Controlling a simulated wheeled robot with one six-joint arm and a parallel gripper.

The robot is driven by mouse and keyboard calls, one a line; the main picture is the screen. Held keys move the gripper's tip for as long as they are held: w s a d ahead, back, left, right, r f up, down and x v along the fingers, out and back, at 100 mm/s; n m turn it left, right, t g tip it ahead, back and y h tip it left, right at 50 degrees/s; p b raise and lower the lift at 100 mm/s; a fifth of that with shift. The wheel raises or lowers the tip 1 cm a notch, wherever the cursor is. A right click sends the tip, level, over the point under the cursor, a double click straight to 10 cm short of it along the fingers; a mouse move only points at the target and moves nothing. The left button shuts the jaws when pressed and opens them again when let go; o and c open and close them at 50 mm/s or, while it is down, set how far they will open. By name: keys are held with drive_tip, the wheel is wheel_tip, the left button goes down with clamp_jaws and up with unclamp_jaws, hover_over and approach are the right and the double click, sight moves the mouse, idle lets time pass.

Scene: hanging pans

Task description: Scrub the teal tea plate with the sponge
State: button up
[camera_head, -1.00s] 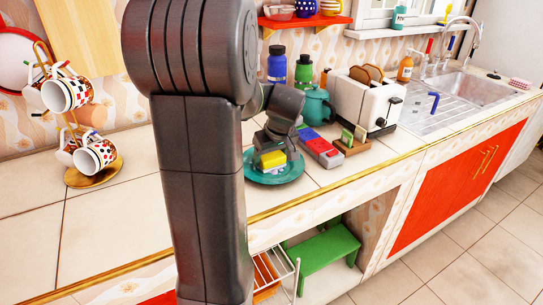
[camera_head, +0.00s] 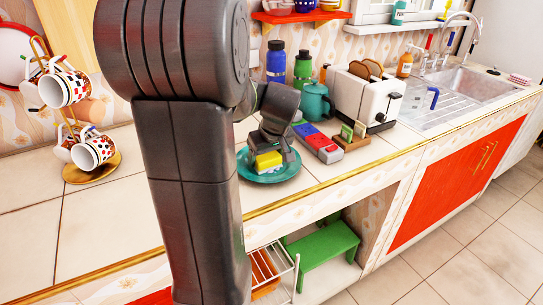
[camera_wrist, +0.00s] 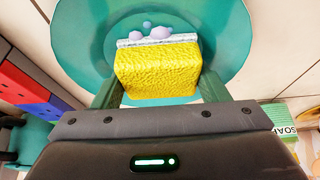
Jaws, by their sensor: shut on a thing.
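The teal tea plate (camera_head: 284,172) lies on the tiled counter near its front edge; it fills the upper part of the wrist view (camera_wrist: 78,35). My gripper (camera_head: 270,155) is over the plate, shut on the yellow sponge (camera_head: 268,161). In the wrist view the sponge (camera_wrist: 155,72) sits between the fingers, with a pale side bearing purple-blue suds facing the plate's middle. The sponge is over the plate and seems to touch it, though the contact itself is hidden. My arm hides part of the counter left of the plate.
A red and blue block (camera_head: 318,143), a wooden soap holder (camera_head: 351,136), a teal pot (camera_head: 315,101) and a white toaster (camera_head: 363,95) stand behind and right of the plate. A mug rack (camera_head: 92,168) is at left. The sink (camera_head: 465,86) is at far right.

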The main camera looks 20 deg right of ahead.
drive_tip(key=shift+w+d, duration=0.15)
drive_tip(key=shift+d, duration=0.85)
drive_tip(key=shift+w+d, duration=0.1)
drive_tip(key=shift+d, duration=0.9)
drive_tip(key=shift+s+a+r, duration=0.1)
drive_tip(key=shift+s+a, duration=0.05)
drive_tip(key=shift+a, duration=0.85)
drive_tip(key=shift+s+a, duration=0.1)
drive_tip(key=shift+a, duration=0.9)
drive_tip(key=shift+w+d, duration=0.15)
drive_tip(key=shift+d, duration=0.85)
drive_tip(key=shift+w+d, duration=0.1)
drive_tip(key=shift+d, duration=0.9)
drive_tip(key=shift+r+p, duration=2.05)
drive_tip(key=shift+r, duration=0.8)
wheel_tip(320, 180, up, 3)
drive_tip(key=shift+p, duration=1.1)
